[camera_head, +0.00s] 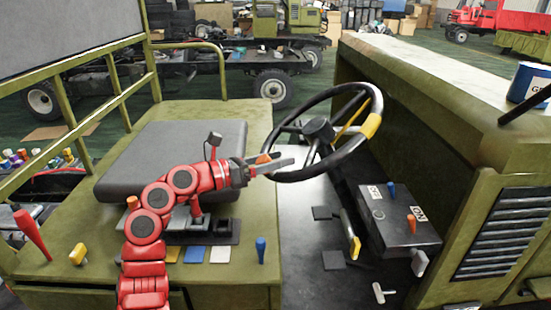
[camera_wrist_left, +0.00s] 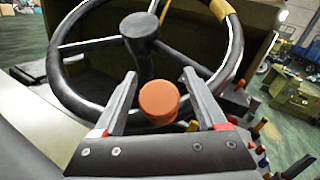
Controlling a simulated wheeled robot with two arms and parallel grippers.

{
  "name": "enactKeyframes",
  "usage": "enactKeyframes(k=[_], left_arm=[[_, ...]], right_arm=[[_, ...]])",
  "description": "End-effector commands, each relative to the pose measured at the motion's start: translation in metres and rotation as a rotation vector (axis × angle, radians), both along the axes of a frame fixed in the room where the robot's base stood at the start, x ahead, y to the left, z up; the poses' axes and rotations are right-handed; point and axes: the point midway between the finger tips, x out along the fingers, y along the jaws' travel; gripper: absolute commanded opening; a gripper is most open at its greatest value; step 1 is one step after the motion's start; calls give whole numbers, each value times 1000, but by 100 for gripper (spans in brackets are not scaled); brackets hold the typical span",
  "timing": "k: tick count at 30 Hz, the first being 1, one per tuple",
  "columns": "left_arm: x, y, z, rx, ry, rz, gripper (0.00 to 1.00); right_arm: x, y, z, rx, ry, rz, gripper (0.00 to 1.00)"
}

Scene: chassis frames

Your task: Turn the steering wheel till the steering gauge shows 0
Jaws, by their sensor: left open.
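The black steering wheel (camera_head: 312,172) stands tilted on its column in the head view, with a yellow band (camera_head: 371,125) on the right of its rim. It also fills the left wrist view (camera_wrist_left: 53,72). An orange knob (camera_wrist_left: 159,101) sits at the near rim, between the fingertips of my open left gripper (camera_wrist_left: 165,102). In the head view the left gripper (camera_head: 283,162) is at the left side of the wheel, with the knob (camera_head: 264,158) partly hidden by it. Whether the fingers touch the knob cannot be told. I cannot make out a steering gauge. My right gripper is not in view.
A black seat (camera_head: 165,165) lies behind my left arm. A black box (camera_head: 400,222) with blue and orange levers stands right of the wheel, beside a yellow-tipped pedal or lever (camera_head: 355,248). The green hood (camera_head: 430,95) bounds the right side. A blue can (camera_head: 528,82) stands on it.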

Motion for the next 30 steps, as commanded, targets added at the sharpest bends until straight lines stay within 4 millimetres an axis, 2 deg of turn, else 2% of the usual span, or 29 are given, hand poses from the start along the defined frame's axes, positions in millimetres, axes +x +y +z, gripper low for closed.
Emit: enactKeyframes(k=[1,2,13,30], left_arm=[[0,0,0,0,0,0,74],[0,0,0,0,0,0,69],[0,1,0,-1,1,1,2],[0,1,1,-2,0,2,0]], right_arm=[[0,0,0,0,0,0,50],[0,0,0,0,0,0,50],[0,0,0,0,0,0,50],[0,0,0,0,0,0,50]])
